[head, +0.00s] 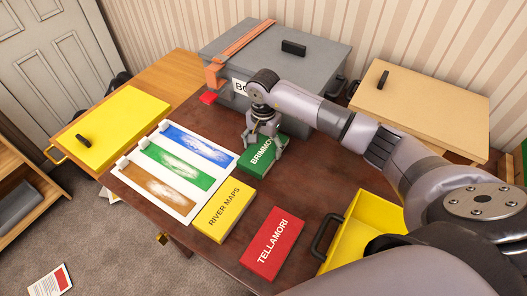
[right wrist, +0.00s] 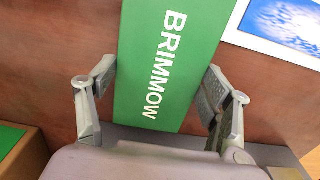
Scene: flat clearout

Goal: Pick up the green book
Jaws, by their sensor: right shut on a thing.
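The green book (head: 262,158), lettered BRIMMOW, lies on the dark brown table, close to the front of the grey box. My right gripper (head: 264,146) reaches down over it from above and hides part of its far end. In the right wrist view the green book (right wrist: 165,50) runs between the two fingers of the right gripper (right wrist: 158,82), one finger at each long side. The gripper is shut on the book. I cannot see the book clear of the table. My left gripper is not in view.
A yellow RIVER MAPS book (head: 223,212) and a red TELLAMORI book (head: 273,243) lie nearer. A sheet with painted strips (head: 150,190) is left of the green book. The grey box (head: 270,60) stands behind; an open yellow container (head: 352,235) is at right.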

